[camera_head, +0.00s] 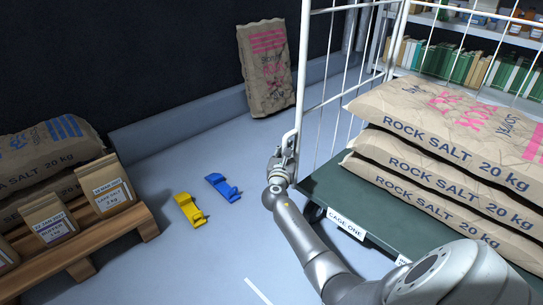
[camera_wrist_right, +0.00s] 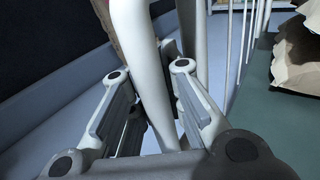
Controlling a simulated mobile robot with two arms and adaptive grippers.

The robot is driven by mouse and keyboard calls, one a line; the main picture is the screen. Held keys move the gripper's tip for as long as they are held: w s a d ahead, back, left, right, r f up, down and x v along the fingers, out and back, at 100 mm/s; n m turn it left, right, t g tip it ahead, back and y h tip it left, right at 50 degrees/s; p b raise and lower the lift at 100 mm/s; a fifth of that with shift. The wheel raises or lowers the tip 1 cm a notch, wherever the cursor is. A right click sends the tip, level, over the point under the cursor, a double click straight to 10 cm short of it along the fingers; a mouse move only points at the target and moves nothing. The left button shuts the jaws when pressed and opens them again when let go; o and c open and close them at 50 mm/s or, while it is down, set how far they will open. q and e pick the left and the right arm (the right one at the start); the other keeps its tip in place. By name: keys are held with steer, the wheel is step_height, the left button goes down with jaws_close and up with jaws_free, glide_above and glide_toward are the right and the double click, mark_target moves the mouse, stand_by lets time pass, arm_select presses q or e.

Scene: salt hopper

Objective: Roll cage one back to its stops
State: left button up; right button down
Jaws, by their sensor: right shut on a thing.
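Cage one (camera_head: 331,195) stands at the right in the head view, with a dark green deck, white wire sides and a "CAGE ONE" label. Several rock salt sacks (camera_head: 450,145) are stacked on it. My right gripper (camera_head: 285,160) is shut on a white handle bar (camera_head: 290,140) at the cage's near left corner post. In the right wrist view the white bar (camera_wrist_right: 146,75) runs between my fingers (camera_wrist_right: 155,112). A yellow block (camera_head: 188,208) and a blue block (camera_head: 222,187) lie on the floor left of the cage; I cannot tell whether these are its stops. My left gripper is out of view.
A wooden pallet (camera_head: 140,215) with sacks and small paper bags stands at the left. A lone sack (camera_head: 266,68) leans on the back wall. Shelves of books (camera_head: 455,62) stand behind the cage. A white floor line (camera_head: 258,291) shows at the bottom. The floor between pallet and cage is mostly clear.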

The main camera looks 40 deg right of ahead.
mark_target(307, 144)
steer(key=shift+m+g, duration=0.3)
steer(key=shift+g, duration=0.1)
steer(key=d, duration=0.6)
steer(key=d+f, duration=0.1)
steer(key=d, duration=0.2)
steer(key=shift+s+b, duration=0.35)
steer(key=shift+r, duration=0.1)
steer(key=c, duration=1.9)
jaws_free()
steer(key=shift+s+a+h, duration=0.1)
steer(key=shift+h, duration=0.2)
steer(key=o, duration=0.5)
steer(key=shift+s+r, duration=0.2)
steer(key=shift+s, duration=0.05)
steer(key=shift+d, duration=0.2)
steer(key=shift+s+a, duration=0.1)
steer(key=shift+a, duration=0.15)
steer(key=v, duration=1.1)
steer(key=shift+s+a+r, duration=0.1)
steer(key=shift+s+a, duration=0.05)
steer(key=shift+a, duration=0.15)
